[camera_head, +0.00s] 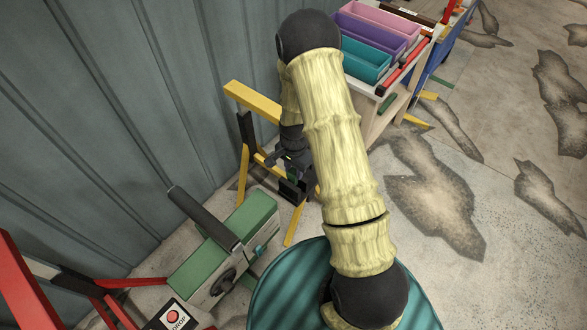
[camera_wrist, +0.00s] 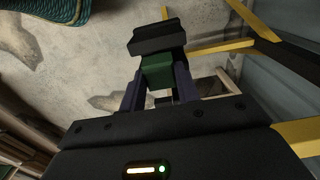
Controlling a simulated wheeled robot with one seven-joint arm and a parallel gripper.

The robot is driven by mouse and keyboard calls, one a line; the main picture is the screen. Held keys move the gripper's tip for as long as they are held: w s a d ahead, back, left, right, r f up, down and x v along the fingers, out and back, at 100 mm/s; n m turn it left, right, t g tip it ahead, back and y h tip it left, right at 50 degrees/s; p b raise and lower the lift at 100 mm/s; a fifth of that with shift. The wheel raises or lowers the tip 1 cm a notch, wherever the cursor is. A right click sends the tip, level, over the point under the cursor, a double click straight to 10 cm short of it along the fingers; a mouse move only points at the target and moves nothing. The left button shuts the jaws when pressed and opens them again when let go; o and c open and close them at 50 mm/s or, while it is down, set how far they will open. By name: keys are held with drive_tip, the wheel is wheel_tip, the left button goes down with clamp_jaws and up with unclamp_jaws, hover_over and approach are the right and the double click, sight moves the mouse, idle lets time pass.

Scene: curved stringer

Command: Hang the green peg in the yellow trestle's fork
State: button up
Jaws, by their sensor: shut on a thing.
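My gripper (camera_head: 292,172) is low beside the yellow trestle (camera_head: 252,101) in the head view. In the wrist view my gripper (camera_wrist: 158,88) has its dark purple fingers shut on the green peg (camera_wrist: 157,72). A wide black piece (camera_wrist: 158,40) shows just beyond the green part; I cannot tell whether it belongs to the peg. Yellow trestle bars (camera_wrist: 222,46) appear at the right of the wrist view, apart from the peg there. In the head view the peg is mostly hidden by the gripper. The fork cannot be made out clearly.
A corrugated grey wall (camera_head: 110,110) stands behind the trestle. A green-topped machine (camera_head: 205,262) and a red trestle (camera_head: 30,290) are at lower left. A rack with coloured bins (camera_head: 367,62) stands beyond my arm. Stained concrete floor (camera_head: 450,170) is open at right.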

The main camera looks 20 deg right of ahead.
drive_tip(key=shift+f+b, duration=0.5)
drive_tip(key=shift+f, duration=0.4)
drive_tip(key=o, duration=1)
drive_tip(key=shift+o, duration=0.2)
wheel_tip(320, 180, up, 17)
drive_tip(key=p, duration=0.1)
drive_tip(key=shift+r, duration=0.2)
drive_tip(key=s+r+n+t+p, duration=0.2)
drive_tip(key=s+r+n+p, duration=0.8)
drive_tip(key=s+r, duration=0.4)
wheel_tip(320, 180, up, 6)
drive_tip(key=shift+s+f+n+t, duration=0.2)
drive_tip(key=shift+n+t, duration=0.1)
drive_tip(key=shift+n, duration=0.1)
